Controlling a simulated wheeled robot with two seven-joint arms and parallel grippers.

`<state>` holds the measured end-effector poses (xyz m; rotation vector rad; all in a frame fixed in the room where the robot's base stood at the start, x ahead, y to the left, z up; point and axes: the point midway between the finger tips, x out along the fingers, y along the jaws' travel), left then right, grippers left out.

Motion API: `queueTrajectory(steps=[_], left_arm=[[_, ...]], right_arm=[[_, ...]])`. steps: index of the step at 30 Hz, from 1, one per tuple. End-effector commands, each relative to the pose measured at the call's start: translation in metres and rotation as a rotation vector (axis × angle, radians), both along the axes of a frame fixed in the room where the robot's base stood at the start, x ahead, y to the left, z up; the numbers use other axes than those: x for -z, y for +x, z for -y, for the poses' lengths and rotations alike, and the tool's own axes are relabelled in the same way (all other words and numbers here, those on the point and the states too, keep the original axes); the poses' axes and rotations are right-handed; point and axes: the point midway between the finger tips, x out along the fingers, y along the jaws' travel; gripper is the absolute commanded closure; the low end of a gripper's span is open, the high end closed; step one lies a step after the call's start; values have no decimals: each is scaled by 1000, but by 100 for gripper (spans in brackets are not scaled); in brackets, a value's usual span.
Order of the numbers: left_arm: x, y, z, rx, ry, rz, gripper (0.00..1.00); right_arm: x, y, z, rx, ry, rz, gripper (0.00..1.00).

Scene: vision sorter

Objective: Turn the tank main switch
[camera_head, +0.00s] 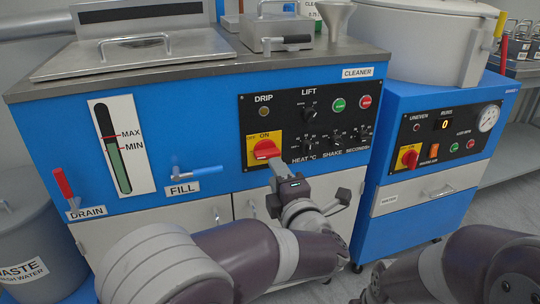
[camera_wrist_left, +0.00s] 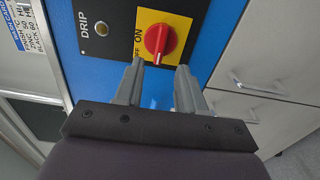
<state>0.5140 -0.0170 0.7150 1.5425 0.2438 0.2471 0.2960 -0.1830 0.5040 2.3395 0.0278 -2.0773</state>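The tank main switch is a red rotary knob (camera_head: 265,149) on a yellow plate marked OFF and ON, on the black panel of the blue CLEANER tank. It also shows in the left wrist view (camera_wrist_left: 158,39), where its handle's white mark points down, towards the OFF side. My left gripper (camera_head: 274,165) is just in front of and below the knob. In the left wrist view my gripper's two fingers (camera_wrist_left: 159,68) are apart, with nothing between them; the knob lies just beyond the gap. My right arm shows at the bottom right; its gripper is not seen.
A metal handle (camera_head: 288,41) sits on top.

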Motion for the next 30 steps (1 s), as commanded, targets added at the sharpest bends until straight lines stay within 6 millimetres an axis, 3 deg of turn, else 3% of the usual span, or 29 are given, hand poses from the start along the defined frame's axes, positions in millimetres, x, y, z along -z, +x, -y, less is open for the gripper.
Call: queueTrajectory(steps=[1,6,12,24,27,30], left_arm=[[-6,-13,5,5,1,-1,61],[-3,-47,16,4,0,-1,61],[0,-61,19,0,0,-1,61],[-1,-58,18,7,7,-7,61],[-6,-36,11,103,104,-85,61],[1,-10,-13,339,367,-296,61]], right_arm=[[-11,0,0,0,0,0,57],[-22,0,0,0,0,0,57],[-24,0,0,0,0,0,57],[-25,0,0,0,0,0,57],[-37,0,0,0,0,-1,57],[-59,0,0,0,0,0,57]])
